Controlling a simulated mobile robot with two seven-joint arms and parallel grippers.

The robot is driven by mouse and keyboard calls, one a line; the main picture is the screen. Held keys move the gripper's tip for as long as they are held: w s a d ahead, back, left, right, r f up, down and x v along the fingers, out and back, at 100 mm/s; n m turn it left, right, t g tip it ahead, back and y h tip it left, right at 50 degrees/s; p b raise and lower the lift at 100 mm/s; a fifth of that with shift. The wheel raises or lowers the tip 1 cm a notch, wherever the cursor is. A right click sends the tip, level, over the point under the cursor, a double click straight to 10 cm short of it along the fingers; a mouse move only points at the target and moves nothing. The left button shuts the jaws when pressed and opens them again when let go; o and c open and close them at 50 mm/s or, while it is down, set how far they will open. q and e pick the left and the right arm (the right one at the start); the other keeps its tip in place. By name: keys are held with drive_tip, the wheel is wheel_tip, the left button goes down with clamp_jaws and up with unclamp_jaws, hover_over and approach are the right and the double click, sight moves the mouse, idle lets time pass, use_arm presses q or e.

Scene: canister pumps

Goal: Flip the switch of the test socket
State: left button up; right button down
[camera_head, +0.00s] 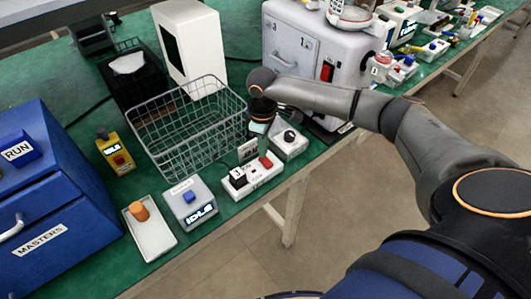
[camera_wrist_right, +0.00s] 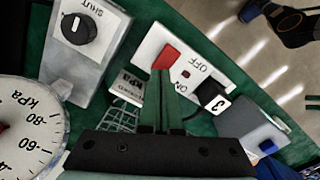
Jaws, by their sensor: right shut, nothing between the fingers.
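The test socket (camera_head: 254,178) is a white strip near the front edge of the green bench. It carries a red rocker switch (camera_head: 265,162) and a black plug marked 3 (camera_head: 238,177). In the right wrist view the switch (camera_wrist_right: 170,57) sits on the white socket (camera_wrist_right: 205,55), by OFF and ON lettering and a small dark red lamp (camera_wrist_right: 186,74). I cannot tell which way the rocker is tipped. My right gripper (camera_wrist_right: 162,75) is shut and empty, its fingertips right at the switch's near edge; contact is unclear. My left gripper is not in view.
A grey box with a black SHUT knob (camera_head: 289,139) stands close beside the socket. A wire basket (camera_head: 190,125) is behind it, and an IDLE box (camera_head: 190,203) is to its left. A pressure gauge (camera_wrist_right: 30,130) shows in the wrist view. The floor in front is clear.

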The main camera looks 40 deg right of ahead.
drive_tip(key=shift+f, duration=0.9)
idle(0.3)
wheel_tip(320, 180, up, 3)
drive_tip(key=p, duration=0.3)
drive_tip(key=shift+f, duration=0.2)
wheel_tip(320, 180, up, 3)
drive_tip(key=shift+f+p, duration=0.15)
drive_tip(key=shift+p, duration=1.1)
drive_tip(key=shift+r, duration=0.9)
drive_tip(key=shift+s, duration=0.1)
